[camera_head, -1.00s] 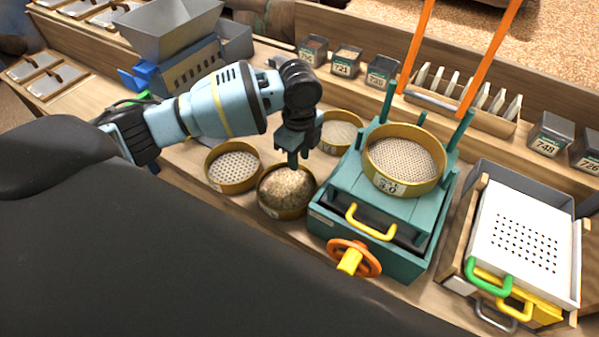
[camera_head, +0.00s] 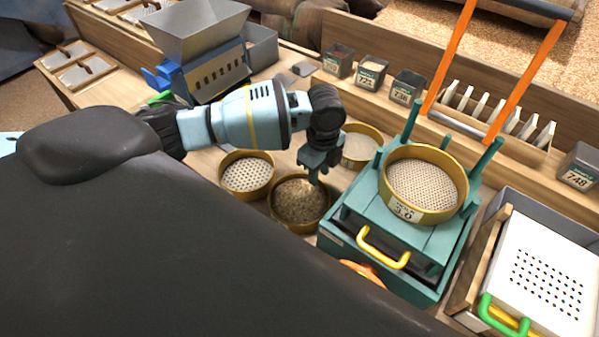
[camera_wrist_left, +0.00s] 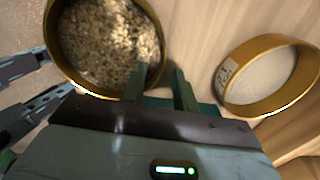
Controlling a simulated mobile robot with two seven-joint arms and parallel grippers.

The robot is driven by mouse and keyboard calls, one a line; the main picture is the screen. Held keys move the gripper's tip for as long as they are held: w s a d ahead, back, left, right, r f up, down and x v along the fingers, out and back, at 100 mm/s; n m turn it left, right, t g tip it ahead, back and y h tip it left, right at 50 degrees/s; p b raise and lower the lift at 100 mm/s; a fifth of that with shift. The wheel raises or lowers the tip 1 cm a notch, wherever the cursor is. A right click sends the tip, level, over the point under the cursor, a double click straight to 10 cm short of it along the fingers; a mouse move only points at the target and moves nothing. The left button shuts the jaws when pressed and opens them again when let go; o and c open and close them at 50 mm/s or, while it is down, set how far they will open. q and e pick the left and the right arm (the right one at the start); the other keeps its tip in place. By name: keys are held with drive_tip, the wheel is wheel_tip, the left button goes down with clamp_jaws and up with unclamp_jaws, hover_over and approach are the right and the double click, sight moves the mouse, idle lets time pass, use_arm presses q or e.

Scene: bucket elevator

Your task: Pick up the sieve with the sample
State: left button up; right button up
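The sieve with the sample (camera_head: 274,207) is a round brass pan filled with brown grains. It stands on the bench and also shows at the upper left of the left wrist view (camera_wrist_left: 54,62).
An empty coarse sieve (camera_head: 247,189) stands left of the sample sieve, and a fine one (camera_head: 372,132) behind it. Close on the right, a green shaker (camera_head: 345,243) carries another sieve (camera_head: 437,213). A grey hopper (camera_head: 196,38) stands behind my left arm.

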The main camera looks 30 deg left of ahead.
sight(300, 202)
use_arm(q)
wheel_tip(300, 202, down, 4)
drive_tip(key=shift+a+r, duration=0.1)
drive_tip(key=shift+r, duration=0.05)
clamp_jaws()
idle(0.3)
